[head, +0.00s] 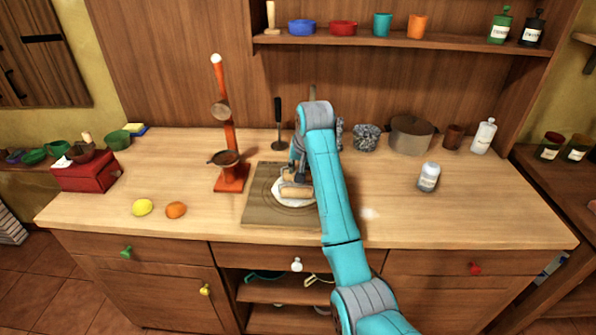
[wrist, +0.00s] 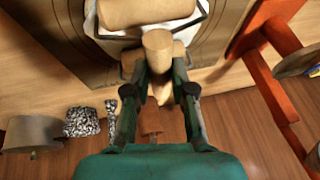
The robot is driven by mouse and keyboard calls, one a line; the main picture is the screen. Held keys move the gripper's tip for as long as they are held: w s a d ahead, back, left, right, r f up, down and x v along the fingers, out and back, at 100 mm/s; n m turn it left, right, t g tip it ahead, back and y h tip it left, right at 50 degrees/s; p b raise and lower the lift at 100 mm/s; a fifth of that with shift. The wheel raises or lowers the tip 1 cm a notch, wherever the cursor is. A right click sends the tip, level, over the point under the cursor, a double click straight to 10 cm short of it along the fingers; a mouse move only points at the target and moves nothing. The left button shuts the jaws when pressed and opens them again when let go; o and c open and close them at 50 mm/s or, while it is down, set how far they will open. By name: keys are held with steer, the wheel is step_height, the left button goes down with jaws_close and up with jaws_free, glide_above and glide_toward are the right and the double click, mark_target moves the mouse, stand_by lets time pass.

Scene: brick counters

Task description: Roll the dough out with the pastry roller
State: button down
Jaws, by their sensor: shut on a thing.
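The pastry roller, a light wooden cylinder (head: 296,190) with a handle, sits over the white dough (head: 285,200) on the wooden board (head: 258,213). My gripper (head: 298,172) is above the board, shut on the roller's handle. In the wrist view the roller's cylinder (wrist: 147,11) lies at the top edge, and the handle (wrist: 158,42) is between my gripper's fingers (wrist: 160,76). The dough's white edge (wrist: 112,45) shows around the cylinder. The roller hides much of the dough, and I cannot tell whether they touch.
An orange stand (head: 231,178) with a small pan is left of the board. A lemon (head: 142,207) and an orange fruit (head: 176,210) lie at the front left. A white-capped jar (head: 429,177) stands right, a pot (head: 411,135) behind. The counter's front right is clear.

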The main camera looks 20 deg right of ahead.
mark_target(299, 163)
steer(key=shift+w+d+f, duration=0.15)
steer(key=shift+w+d, duration=0.1)
steer(key=shift+w, duration=0.45)
steer(key=shift+w+d+f, duration=0.15)
steer(key=shift+w+d, duration=0.05)
steer(key=shift+w, duration=0.5)
steer(key=shift+r, duration=3.65)
steer(key=shift+d, duration=0.1)
